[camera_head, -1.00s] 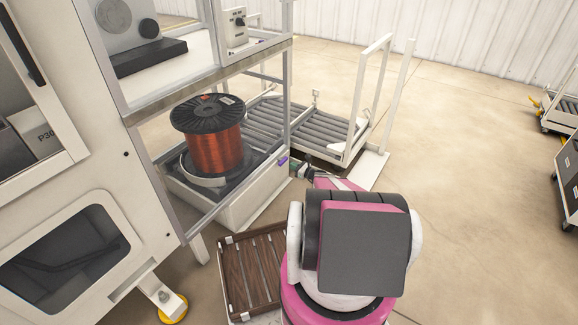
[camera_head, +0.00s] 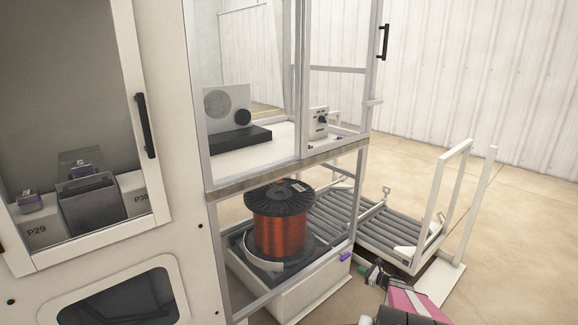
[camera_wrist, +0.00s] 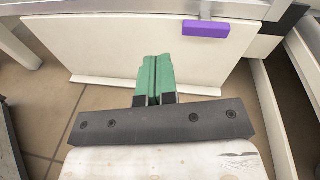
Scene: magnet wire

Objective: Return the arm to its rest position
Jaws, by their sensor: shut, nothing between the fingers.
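My gripper (camera_wrist: 153,78) has two green fingers pressed together with nothing between them in the wrist view. They point at the white front panel (camera_wrist: 130,45) of the low base under the spool; I cannot tell whether they touch it. In the head view my gripper (camera_head: 369,273) is small, near the lower right corner of that base. My pink arm (camera_head: 408,303) is mostly cut off by the bottom edge. The copper wire spool (camera_head: 281,232) stands upright on its base inside the cabinet frame, left of my gripper.
A purple block (camera_head: 345,257) sits at the base's top edge; it also shows in the wrist view (camera_wrist: 206,29). A roller conveyor (camera_head: 365,222) with white posts stands behind. A tall white cabinet (camera_head: 185,150) fills the left. Open floor (camera_head: 520,240) lies to the right.

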